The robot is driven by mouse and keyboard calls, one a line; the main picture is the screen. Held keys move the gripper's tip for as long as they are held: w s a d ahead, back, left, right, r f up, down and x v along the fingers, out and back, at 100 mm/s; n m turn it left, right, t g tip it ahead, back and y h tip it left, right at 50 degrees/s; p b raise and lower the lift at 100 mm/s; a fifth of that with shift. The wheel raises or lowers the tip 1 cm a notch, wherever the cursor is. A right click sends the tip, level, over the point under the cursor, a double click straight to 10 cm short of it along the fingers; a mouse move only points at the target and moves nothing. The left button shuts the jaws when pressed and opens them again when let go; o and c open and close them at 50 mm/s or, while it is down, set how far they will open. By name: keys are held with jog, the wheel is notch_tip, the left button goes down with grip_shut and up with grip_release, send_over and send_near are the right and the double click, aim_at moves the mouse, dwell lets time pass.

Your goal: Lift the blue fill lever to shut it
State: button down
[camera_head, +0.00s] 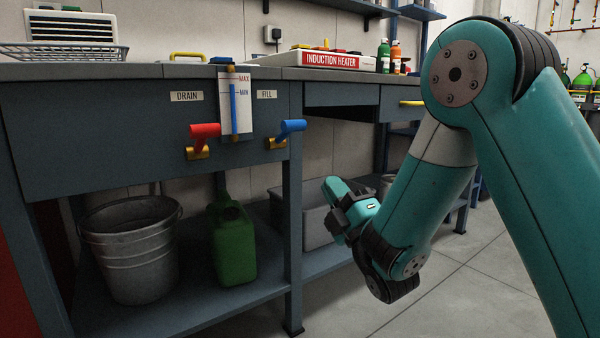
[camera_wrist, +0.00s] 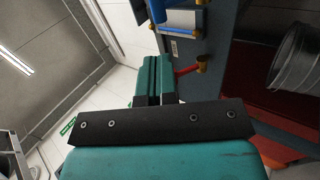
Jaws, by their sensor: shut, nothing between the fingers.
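The blue fill lever (camera_head: 292,127) sticks out from its brass valve (camera_head: 276,142) on the bench front, under the FILL label (camera_head: 267,95). My gripper (camera_head: 332,186) is below and to the right of the lever, apart from it, in the head view. Its teal fingers lie together in the wrist view (camera_wrist: 155,62), with nothing between them. Blue parts show at the top of the wrist view, but I cannot tell surely which is the lever.
The red drain lever (camera_head: 205,130) is left of the fill lever, with the level gauge (camera_head: 245,110) between them. A bucket (camera_head: 130,245) and green can (camera_head: 232,245) stand on the lower shelf. A bench leg (camera_head: 292,220) stands below the fill lever. Open floor lies at right.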

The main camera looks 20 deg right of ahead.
jog(key=y, duration=0.1)
jog(key=p, duration=0.7)
send_near(294, 130)
jog(key=shift+n, duration=0.4)
jog(key=b+x, duration=0.1)
jog(key=x, duration=0.6)
jog(key=shift+w+r, duration=0.2)
